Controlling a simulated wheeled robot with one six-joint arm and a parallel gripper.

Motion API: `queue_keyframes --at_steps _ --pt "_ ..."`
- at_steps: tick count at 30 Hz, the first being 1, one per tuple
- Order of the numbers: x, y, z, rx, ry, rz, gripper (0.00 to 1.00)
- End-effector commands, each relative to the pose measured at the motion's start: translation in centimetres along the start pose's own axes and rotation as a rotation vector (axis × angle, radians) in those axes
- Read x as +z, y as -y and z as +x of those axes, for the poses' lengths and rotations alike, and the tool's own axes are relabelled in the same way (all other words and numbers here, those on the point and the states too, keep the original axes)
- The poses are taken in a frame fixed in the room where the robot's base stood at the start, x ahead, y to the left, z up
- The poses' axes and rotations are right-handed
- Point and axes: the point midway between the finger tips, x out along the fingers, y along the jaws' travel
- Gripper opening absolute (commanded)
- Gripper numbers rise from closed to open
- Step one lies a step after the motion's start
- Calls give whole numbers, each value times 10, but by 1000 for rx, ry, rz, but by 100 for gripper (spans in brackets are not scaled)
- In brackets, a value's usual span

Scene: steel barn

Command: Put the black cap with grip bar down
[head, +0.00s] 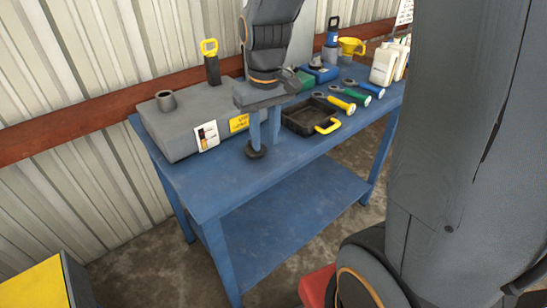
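The black cap with grip bar (256,153) is a small dark disc at the front of the blue table top, in front of the grey box. My gripper (264,146) points down over the table from above. Its two blue-grey fingers stand apart with a gap between them. The cap is at the lower end of the left finger, and that finger hides part of its top. The cap appears to rest on the table, but I cannot tell whether the finger touches it.
A grey box (185,138) with a pipe stub stands left of the gripper. A black tray with yellow handle (308,117) lies close on the right, with several coloured-handled tools beyond. The table's near left top (195,190) is clear. A yellow-topped box (35,285) stands at lower left.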

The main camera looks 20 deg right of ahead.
Motion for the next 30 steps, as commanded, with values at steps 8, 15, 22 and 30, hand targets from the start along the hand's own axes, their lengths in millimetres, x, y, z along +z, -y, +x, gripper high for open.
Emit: queue_keyframes --at_steps 8,15,22,30 --pt "83 13 33 4 -55 138 28" --pt "89 14 35 4 -61 151 28" --pt "88 13 37 4 -59 150 28" --pt "88 13 37 4 -59 149 28"
